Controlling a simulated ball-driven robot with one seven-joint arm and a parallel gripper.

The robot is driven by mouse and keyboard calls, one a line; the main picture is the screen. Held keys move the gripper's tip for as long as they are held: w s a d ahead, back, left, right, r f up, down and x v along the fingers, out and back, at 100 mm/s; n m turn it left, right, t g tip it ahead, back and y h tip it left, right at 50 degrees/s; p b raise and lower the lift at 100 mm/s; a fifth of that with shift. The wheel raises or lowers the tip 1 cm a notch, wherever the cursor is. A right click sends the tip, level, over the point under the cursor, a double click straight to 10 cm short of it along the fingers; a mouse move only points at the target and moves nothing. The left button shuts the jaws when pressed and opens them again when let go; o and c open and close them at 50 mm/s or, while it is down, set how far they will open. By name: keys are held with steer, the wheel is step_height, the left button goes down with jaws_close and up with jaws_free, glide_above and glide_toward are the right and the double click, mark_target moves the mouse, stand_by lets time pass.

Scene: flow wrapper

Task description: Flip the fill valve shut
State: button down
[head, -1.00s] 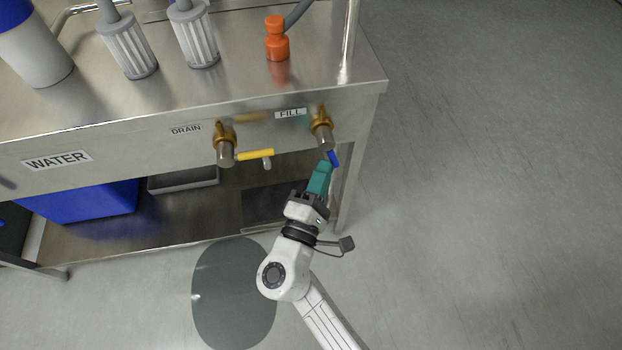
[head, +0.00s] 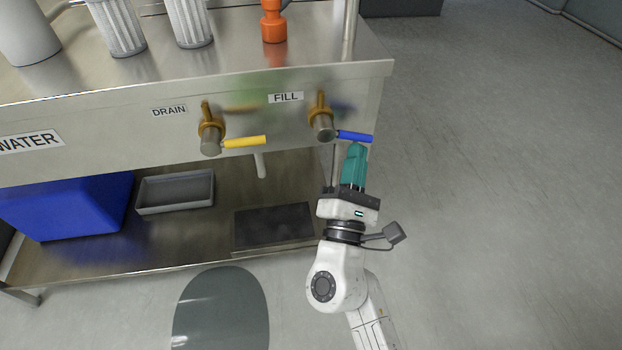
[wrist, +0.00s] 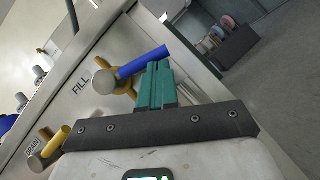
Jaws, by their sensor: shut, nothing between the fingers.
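The fill valve (head: 322,124) is a brass valve with a blue lever (head: 355,136), under the FILL label (head: 286,97) on the metal front panel. The lever points right, nearly level, in the head view. In the wrist view the blue lever (wrist: 144,61) runs from the valve hub up to the right. My gripper (head: 356,148) has teal fingers held together with nothing between them. The fingertips are just below the outer part of the lever in the head view. In the wrist view the fingertips (wrist: 157,66) are close by the lever's end; I cannot tell whether they touch.
Left of it is the drain valve (head: 211,138) with a yellow lever (head: 245,142), also pointing right. A lower shelf holds a blue bin (head: 75,205), a grey tray (head: 175,192) and a dark flat plate (head: 275,226). The floor to the right is clear.

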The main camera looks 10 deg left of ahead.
steer(key=shift+w+d+r+b, duration=0.2)
steer(key=shift+d+r+b, duration=0.4)
steer(key=shift+r, duration=0.3)
steer(key=s+d+f+b, duration=0.2)
steer(key=s+f+b, duration=0.2)
steer(key=s+f, duration=0.4)
steer(key=shift+s+d+f+b, duration=0.2)
steer(key=shift+s+f+b, duration=0.2)
steer(key=shift+f, duration=0.35)
